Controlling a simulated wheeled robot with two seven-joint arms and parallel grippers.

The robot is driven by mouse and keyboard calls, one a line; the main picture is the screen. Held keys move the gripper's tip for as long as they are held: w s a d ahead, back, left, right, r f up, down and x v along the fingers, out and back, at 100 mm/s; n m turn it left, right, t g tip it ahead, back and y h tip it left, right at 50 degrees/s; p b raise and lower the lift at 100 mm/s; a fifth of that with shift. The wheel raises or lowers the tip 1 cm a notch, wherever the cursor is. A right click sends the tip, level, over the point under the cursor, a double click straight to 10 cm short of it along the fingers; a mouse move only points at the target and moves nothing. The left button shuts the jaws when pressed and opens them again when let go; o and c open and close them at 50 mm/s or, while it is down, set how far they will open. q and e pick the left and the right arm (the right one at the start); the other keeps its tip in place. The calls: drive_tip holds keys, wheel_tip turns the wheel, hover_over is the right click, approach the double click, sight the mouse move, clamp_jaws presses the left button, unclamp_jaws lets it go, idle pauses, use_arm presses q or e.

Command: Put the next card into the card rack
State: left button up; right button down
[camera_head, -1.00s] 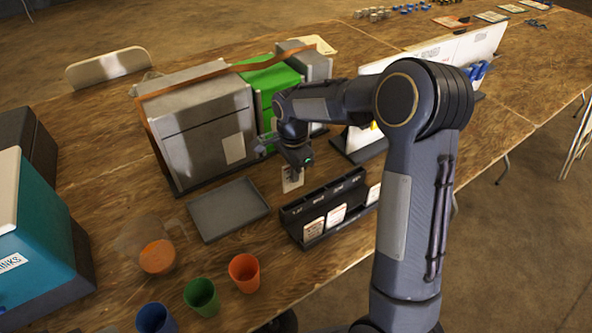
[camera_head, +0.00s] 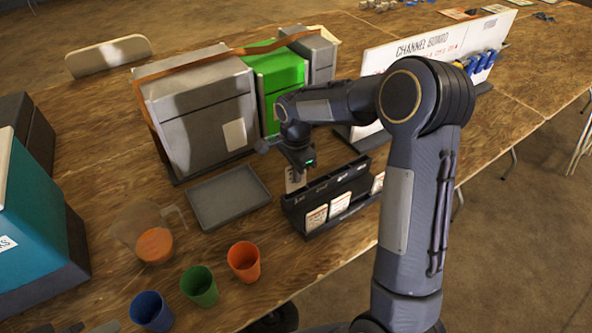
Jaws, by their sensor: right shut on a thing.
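The black card rack (camera_head: 325,193) stands on the wooden table right of centre, with labelled slots along its top. Several white cards with print stand in it, one near its left end (camera_head: 316,218), one beside that (camera_head: 340,204) and one at its right end, partly behind my arm. My right gripper (camera_head: 297,172) is shut on a white card (camera_head: 293,182) and holds it upright at the rack's back left edge. The card's lower part is hidden behind the rack, so I cannot tell whether it touches. My left gripper is not in view.
An empty grey tray (camera_head: 228,198) lies left of the rack. Grey and green boxes (camera_head: 275,85) stand behind, and the channel board (camera_head: 440,48) stands behind my arm. Blue, green and orange cups (camera_head: 243,262) and a pitcher (camera_head: 150,240) stand in front. A teal box is at left.

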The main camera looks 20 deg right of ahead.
sight(296, 189)
drive_tip(key=shift+f+b, duration=1.1)
drive_tip(key=shift+f, duration=0.55)
drive_tip(key=c, duration=1.5)
unclamp_jaws()
wheel_tip(296, 189, up, 8)
drive_tip(key=shift+f, duration=0.1)
